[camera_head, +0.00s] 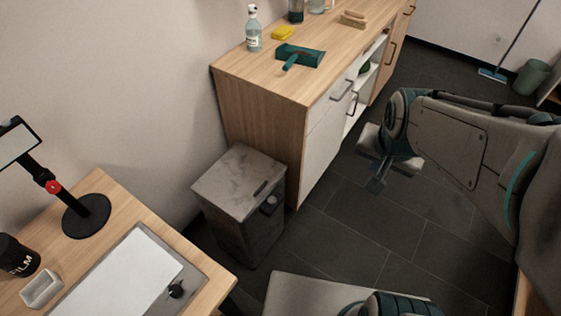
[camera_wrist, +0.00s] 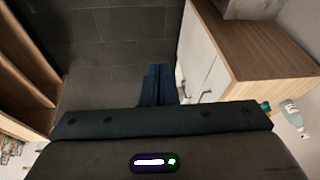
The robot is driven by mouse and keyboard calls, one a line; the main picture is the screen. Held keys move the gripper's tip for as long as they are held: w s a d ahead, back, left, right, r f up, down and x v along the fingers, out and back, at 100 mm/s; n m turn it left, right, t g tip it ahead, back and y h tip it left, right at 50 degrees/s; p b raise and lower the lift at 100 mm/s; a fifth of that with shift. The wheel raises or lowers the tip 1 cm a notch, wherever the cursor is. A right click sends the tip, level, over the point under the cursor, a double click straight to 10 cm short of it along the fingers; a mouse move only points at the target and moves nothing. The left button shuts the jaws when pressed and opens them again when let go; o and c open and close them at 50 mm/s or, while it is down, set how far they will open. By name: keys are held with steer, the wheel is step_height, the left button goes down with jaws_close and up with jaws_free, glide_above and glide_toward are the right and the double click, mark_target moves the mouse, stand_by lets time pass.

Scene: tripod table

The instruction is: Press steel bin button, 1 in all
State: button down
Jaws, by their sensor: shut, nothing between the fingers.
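The steel bin (camera_head: 245,223) is a grey, square-topped box on the floor, between the desk and the end of the wooden cabinet. A grey shape at the top edge there may be the bin; the button cannot be made out.
The wooden cabinet (camera_head: 262,125) holds a spray bottle (camera_head: 254,32), a yellow sponge (camera_head: 283,33) and a teal dustpan (camera_head: 299,55). The desk (camera_head: 125,205) at lower left carries a black stand (camera_head: 87,215). Dark floor tiles (camera_head: 345,225) lie clear between bin and gripper.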

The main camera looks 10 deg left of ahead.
steer(key=w+a+f+m+t+y+b, duration=0.1)
steer(key=w+a+f+m+b, duration=0.3)
steer(key=f, duration=0.5)
steer(key=w+a+f+m+y+b, duration=0.1)
steer(key=w+a+f+b, duration=0.4)
steer(key=f, duration=0.4)
steer(key=m+t+y+b, duration=0.1)
steer(key=m+y+b, duration=0.4)
steer(key=m+b, duration=0.45)
glide_above(272, 200)
step_height(272, 200, down, 13)
steer(key=shift+s+d+f+n, duration=0.15)
steer(key=shift+d+f+n, duration=0.1)
steer(key=shift+d, duration=0.15)
steer(key=shift+f+b, duration=0.1)
steer(key=shift+b, duration=0.3)
step_height(272, 200, down, 7)
steer(key=b, duration=0.7)
steer(key=shift+f, duration=0.2)
steer(key=shift+f+b, duration=0.55)
steer(key=shift+f, duration=0.1)
steer(key=shift+f, duration=0.35)
